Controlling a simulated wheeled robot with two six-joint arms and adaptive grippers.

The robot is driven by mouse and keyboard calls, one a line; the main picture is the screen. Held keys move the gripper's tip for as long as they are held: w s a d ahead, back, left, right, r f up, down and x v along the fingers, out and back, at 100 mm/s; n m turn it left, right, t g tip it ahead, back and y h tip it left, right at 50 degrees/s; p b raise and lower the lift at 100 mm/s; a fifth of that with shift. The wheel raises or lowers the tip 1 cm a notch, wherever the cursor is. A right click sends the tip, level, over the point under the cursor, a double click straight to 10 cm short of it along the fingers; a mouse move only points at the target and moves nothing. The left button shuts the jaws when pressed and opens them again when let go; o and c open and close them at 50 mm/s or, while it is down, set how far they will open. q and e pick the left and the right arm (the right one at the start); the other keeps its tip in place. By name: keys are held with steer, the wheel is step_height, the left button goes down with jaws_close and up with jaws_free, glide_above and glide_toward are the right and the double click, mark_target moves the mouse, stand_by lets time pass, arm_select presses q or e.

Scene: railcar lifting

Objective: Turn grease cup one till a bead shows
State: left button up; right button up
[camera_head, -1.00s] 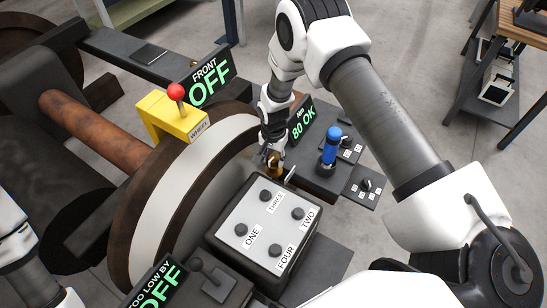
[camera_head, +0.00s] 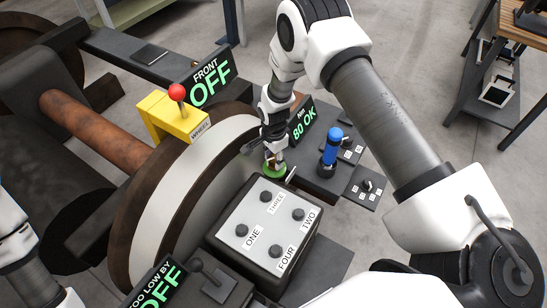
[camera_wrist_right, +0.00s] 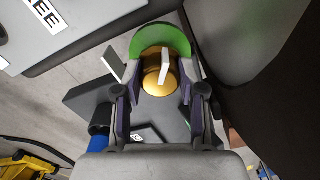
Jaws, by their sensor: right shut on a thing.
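My right gripper (camera_head: 272,155) is shut on the brass grease cup (camera_wrist_right: 155,84), which stands between the wheel and the white-topped box. In the right wrist view, the right gripper's fingers (camera_wrist_right: 152,105) sit on both sides of the cup. A white tab (camera_wrist_right: 164,67) crosses the cup's face. A bright green band (camera_wrist_right: 160,36) curves around the cup's far side; it also shows under the gripper in the head view (camera_head: 274,172). Only my left arm shows at the left edge; its gripper is out of view.
The box (camera_head: 248,218) has knobs labelled ONE to FOUR. A blue-handled lever (camera_head: 331,146) stands right of the cup. A sign reads 80 OK (camera_head: 303,121). A yellow block with a red knob (camera_head: 173,117) and a FRONT OFF sign (camera_head: 211,78) stand behind the wheel (camera_head: 163,190).

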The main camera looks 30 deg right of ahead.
steer(key=o, duration=1.1)
steer(key=shift+d, duration=0.1)
steer(key=shift+o, duration=0.2)
steer(key=shift+d+f, duration=0.1)
steer(key=shift+d, duration=0.05)
step_height(320, 180, up, 12)
